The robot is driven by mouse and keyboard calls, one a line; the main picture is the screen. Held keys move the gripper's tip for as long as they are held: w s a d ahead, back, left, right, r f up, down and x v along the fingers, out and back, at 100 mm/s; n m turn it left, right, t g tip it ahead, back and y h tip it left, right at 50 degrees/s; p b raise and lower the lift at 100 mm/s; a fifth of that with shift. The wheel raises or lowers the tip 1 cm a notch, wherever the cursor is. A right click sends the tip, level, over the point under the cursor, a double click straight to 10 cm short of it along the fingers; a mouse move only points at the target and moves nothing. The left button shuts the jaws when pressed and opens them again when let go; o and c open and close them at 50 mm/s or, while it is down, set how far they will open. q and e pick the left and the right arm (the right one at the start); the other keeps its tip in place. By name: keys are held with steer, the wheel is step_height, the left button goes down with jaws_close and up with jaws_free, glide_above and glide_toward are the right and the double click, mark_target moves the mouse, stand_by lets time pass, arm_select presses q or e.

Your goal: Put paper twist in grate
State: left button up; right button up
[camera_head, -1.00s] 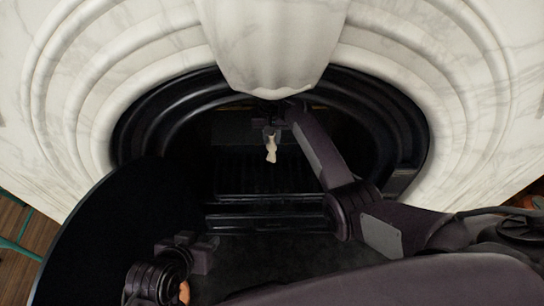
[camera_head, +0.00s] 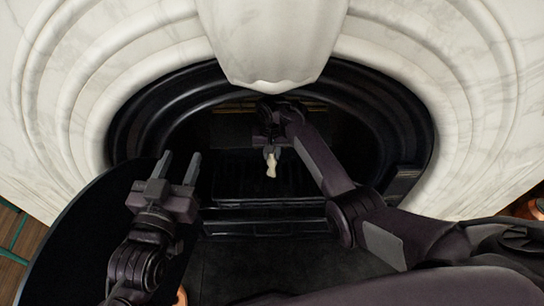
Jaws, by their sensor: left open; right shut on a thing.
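The paper twist (camera_head: 271,166) is a small pale twisted piece. It hangs from my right gripper (camera_head: 271,152), which is shut on it inside the fireplace opening. Below and around it is the dark grate (camera_head: 262,184) with bars, inside the black arched surround. The paper appears above the bars; from this angle I cannot tell how far. My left gripper (camera_head: 181,168) is open and empty at the left front of the opening, its fingers pointing toward the fireplace, apart from the paper.
The white marble surround (camera_head: 75,95) frames the opening, with a bulging marble keystone (camera_head: 272,40) over its top. A large black rounded panel (camera_head: 75,235) stands at the left front. The dark hearth (camera_head: 245,262) in front of the grate looks clear.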

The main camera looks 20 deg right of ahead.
mark_target(272, 158)
arm_select(q)
step_height(272, 158, up, 8)
steer(key=t+h, duration=0.1)
steer(key=t, duration=0.2)
steer(key=shift+a+f+t+b, duration=0.25)
steer(key=shift+a+t+b, duration=0.05)
steer(key=shift+t+b, duration=0.1)
arm_select(e)
steer(key=shift+f, duration=0.95)
steer(key=shift+f, duration=0.6)
steer(key=o, duration=0.9)
steer(key=shift+c, duration=0.2)
arm_select(q)
steer(key=shift+s+a+r+h, duration=0.1)
steer(key=shift+s+r+h, duration=0.2)
steer(key=shift+s+r, duration=0.45)
arm_select(e)
steer(key=shift+o, duration=0.4)
arm_select(q)
steer(key=shift+w+r, duration=0.1)
steer(key=shift+w, duration=0.05)
